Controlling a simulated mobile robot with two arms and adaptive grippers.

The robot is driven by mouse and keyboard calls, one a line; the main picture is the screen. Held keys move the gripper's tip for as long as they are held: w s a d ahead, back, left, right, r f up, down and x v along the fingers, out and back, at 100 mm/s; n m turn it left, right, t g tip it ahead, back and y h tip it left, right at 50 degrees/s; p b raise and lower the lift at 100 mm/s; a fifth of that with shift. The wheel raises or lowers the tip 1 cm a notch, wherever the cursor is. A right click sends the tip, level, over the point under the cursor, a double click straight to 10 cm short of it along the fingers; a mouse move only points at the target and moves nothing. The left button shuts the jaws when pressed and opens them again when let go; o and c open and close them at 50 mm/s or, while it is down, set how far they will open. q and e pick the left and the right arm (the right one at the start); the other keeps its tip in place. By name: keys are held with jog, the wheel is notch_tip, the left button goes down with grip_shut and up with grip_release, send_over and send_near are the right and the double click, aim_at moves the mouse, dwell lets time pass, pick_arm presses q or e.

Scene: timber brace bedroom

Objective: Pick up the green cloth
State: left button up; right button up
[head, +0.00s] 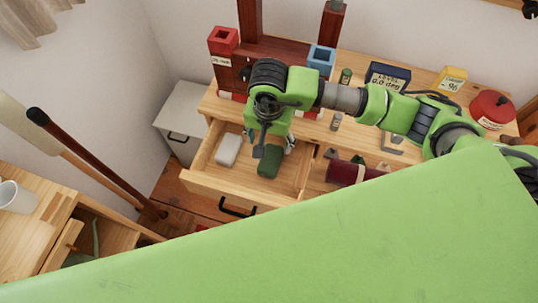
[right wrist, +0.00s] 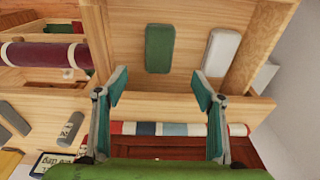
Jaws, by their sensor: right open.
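The green cloth (head: 269,160) is a small dark green folded block lying flat in the open wooden drawer (head: 203,184). In the right wrist view the cloth (right wrist: 160,48) lies on the drawer floor, ahead of the fingers and between their lines. My right gripper (head: 272,150) reaches down over the drawer in the head view, next to the cloth. In the right wrist view the right gripper (right wrist: 160,92) is open and empty, with its two fingers wide apart and not touching the cloth. My left gripper is not in view.
A white block (head: 228,149) lies beside the cloth in the same drawer. The drawer walls enclose both. A dark red roll (head: 350,173) lies to the right. The desk above holds a blue box (head: 388,75), a yellow box (head: 451,79) and a red round container (head: 491,108).

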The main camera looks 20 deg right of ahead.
aim_at(270, 158)
jog(key=f, duration=0.2)
jog(key=d+f, duration=0.1)
jog(key=f, duration=0.2)
jog(key=w+f+p, duration=0.1)
jog(key=f, duration=0.2)
jog(key=shift+d+f, duration=0.1)
jog(key=shift+d, duration=0.05)
jog(key=shift+f, duration=0.55)
jog(key=f, duration=0.1)
jog(key=f+p, duration=0.1)
jog(key=f, duration=0.1)
jog(key=shift+w+a+f, duration=0.1)
jog(key=shift+w+a, duration=0.05)
jog(key=shift+a, duration=0.15)
jog(key=shift+f, duration=0.55)
jog(key=shift+w, duration=0.1)
jog(key=c, duration=1.2)
